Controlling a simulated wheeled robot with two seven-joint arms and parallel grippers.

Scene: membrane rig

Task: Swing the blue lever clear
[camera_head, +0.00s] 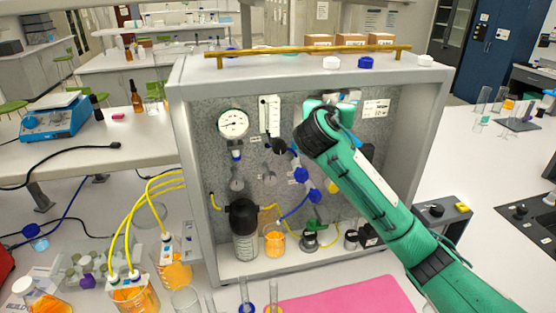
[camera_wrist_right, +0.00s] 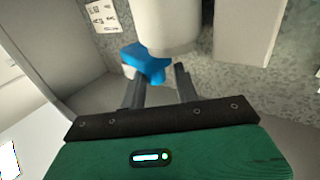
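The blue lever (camera_wrist_right: 146,62) shows in the right wrist view, just beyond and partly between my right gripper's fingertips, below a white cylindrical body (camera_wrist_right: 165,22). My right gripper (camera_wrist_right: 159,80) is open, its two dark fingers apart. I cannot tell whether a finger touches the lever. In the head view my green right arm reaches across the right half of the rig panel (camera_head: 215,175), and its wrist hides the gripper and most of what is there. My left gripper is in neither view.
The panel carries a pressure gauge (camera_head: 233,124), a flowmeter (camera_head: 269,115) and blue valves (camera_head: 306,180). A grey frame (camera_head: 200,215) encloses it. Beakers of orange liquid (camera_head: 135,294) with yellow tubes stand at the lower left. A pink mat (camera_head: 345,298) lies in front.

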